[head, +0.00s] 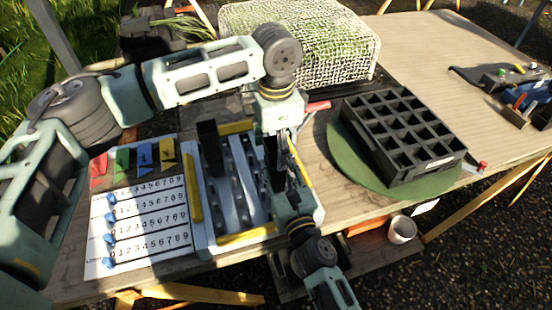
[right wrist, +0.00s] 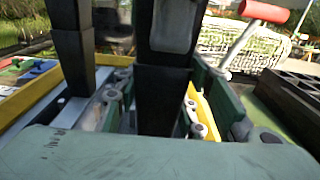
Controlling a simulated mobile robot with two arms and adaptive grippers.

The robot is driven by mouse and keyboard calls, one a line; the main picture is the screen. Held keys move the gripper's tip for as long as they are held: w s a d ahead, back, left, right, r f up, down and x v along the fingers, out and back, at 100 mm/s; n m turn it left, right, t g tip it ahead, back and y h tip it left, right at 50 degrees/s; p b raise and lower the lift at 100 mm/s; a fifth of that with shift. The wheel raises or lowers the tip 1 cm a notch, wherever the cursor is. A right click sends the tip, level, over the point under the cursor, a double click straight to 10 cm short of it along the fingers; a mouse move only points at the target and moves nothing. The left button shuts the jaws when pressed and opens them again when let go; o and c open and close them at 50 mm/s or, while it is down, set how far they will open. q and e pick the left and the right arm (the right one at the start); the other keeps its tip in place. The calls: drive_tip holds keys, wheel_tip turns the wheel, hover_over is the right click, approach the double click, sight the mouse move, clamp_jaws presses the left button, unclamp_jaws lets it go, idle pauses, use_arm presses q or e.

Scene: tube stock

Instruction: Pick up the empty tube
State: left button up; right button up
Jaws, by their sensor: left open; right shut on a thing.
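A black square tube (head: 275,165) stands upright in the right part of the pale slotted rack (head: 200,225). My right gripper (head: 285,180) is shut on this tube, which fills the middle of the right wrist view (right wrist: 163,100). My left gripper (head: 281,125) points down just above the same tube and is open; its fingers are partly hidden. A second black tube (head: 210,145) stands upright in the left part of the rack, and it also shows in the right wrist view (right wrist: 73,55). I cannot see into either tube.
A black cell tray (head: 425,167) rests on a round green base (head: 350,165) at right. A number sheet (head: 140,225) with blue markers and coloured tags lie left of the rack. A red-handled lever (head: 318,106) is behind it. A white cup (head: 402,230) is below the table edge.

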use_arm(q)
drive_tip(key=shift+c, duration=0.2)
drive_tip(key=c, duration=0.9)
drive_tip(key=shift+r, duration=0.1)
wheel_tip(320, 180, up, 10)
drive_tip(key=shift+f, duration=0.1)
use_arm(e)
drive_tip(key=o, duration=1.2)
